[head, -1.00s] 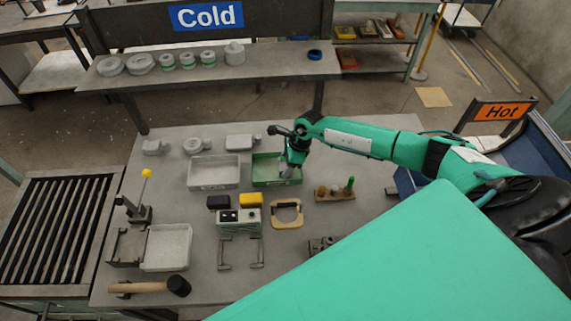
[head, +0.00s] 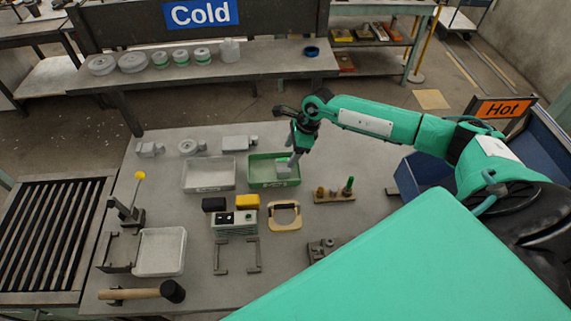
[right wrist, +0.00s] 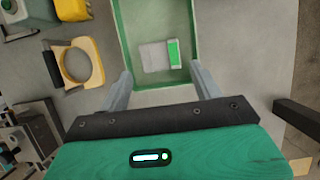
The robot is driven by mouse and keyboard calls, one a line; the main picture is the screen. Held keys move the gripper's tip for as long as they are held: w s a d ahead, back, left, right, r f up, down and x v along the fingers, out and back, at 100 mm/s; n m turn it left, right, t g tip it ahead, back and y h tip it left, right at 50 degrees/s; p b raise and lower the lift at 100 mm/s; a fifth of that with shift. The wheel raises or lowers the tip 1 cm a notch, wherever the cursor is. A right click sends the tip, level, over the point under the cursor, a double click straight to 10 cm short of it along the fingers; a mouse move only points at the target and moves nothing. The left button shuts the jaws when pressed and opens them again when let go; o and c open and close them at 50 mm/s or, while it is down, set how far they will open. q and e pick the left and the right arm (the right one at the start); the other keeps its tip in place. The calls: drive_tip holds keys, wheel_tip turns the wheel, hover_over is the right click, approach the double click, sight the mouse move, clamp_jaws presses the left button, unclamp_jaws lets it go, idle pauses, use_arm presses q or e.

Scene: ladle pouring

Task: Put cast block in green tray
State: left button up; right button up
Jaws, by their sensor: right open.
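The cast block (head: 282,169), pale grey with a bright green strip on one side, lies inside the green tray (head: 257,183). In the right wrist view the block (right wrist: 153,57) rests on the floor of the green tray (right wrist: 121,45), apart from the walls. My right gripper (head: 292,159) is above the tray's right part. In the right wrist view its two fingers (right wrist: 163,82) are spread apart with nothing held between them. My left gripper is not in view.
A grey tray (head: 208,189) stands left of the green tray. Several grey castings, including a ring-like one (head: 188,147), lie behind. A yellow-framed tool (head: 285,216) and a peg stand (head: 334,197) are in front. A hammer (head: 142,293) lies front left.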

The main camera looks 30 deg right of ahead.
drive_tip(key=shift+b+v, duration=0.65)
drive_tip(key=shift+v, duration=1.7)
drive_tip(key=shift+s+f, duration=0.1)
